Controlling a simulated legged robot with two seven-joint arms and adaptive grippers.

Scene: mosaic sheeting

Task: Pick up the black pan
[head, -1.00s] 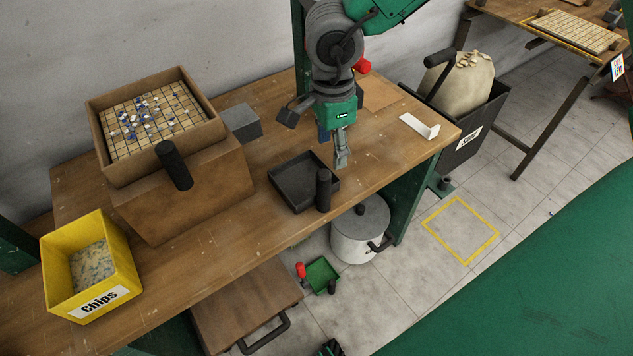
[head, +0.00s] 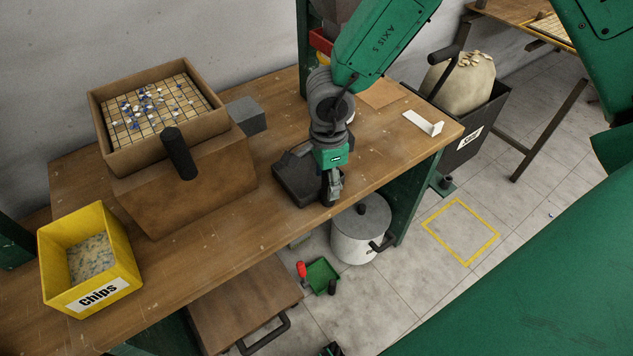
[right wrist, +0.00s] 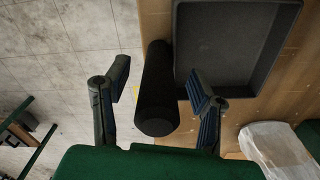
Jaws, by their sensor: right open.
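The black pan (right wrist: 235,45) is a square tray with raised walls and a thick round handle (right wrist: 157,95). In the head view the pan (head: 297,180) lies on the wooden bench near its front edge, partly hidden by my right arm. My right gripper (head: 331,192) is at the handle side of the pan. In the right wrist view its two open fingers (right wrist: 158,92) stand one on each side of the handle, with a gap visible on the left. The handle is not gripped. My left gripper is not in view.
A brown box with a mosaic sheet (head: 112,160) and a yellow chips bin (head: 62,292) stand to the left on the bench. A grey block (head: 246,115) sits behind the pan and a white bracket (head: 424,123) to its right. A lidded bucket (head: 352,240) stands on the floor below.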

